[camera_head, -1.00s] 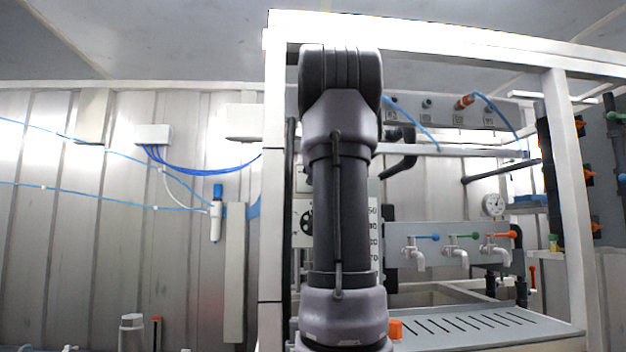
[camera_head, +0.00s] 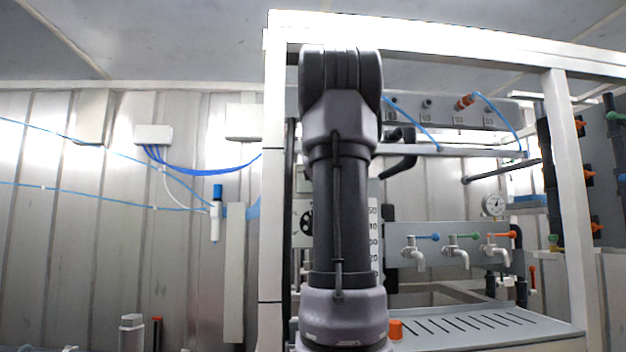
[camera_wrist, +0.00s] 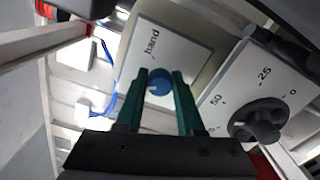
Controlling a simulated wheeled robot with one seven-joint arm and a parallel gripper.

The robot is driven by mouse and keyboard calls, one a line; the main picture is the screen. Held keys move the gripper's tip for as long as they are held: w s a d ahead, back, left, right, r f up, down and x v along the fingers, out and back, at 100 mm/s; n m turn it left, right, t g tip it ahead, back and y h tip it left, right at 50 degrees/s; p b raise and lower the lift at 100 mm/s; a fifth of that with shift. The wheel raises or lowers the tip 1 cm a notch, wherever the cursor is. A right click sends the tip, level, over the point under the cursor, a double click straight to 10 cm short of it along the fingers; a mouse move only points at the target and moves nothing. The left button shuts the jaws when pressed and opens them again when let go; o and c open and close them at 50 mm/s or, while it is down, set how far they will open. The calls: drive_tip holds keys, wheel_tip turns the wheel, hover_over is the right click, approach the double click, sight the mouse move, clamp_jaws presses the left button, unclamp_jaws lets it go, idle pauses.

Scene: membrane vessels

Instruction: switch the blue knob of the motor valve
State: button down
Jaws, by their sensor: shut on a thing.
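The blue knob (camera_wrist: 159,80) shows in the wrist view on a white plate marked "hand" (camera_wrist: 180,50), on the front of the beige motor valve housing (camera_wrist: 205,22). My gripper (camera_wrist: 160,77) has its two green fingers on either side of the knob, shut on it. In the head view my own arm hides the knob and the fingers.
A black dial knob (camera_wrist: 257,122) on a white numbered scale is close to the right of my fingers. White frame posts (camera_head: 272,200) stand around the rig. Several taps with coloured handles (camera_head: 456,250) are at the right, above a slotted tray (camera_head: 480,322).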

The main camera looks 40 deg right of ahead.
drive_tip(key=shift+f, duration=0.1)
idle(0.4)
drive_tip(key=c, duration=0.5)
unclamp_jaws()
drive_tip(key=v, duration=1.1)
drive_tip(key=shift+w, duration=0.1)
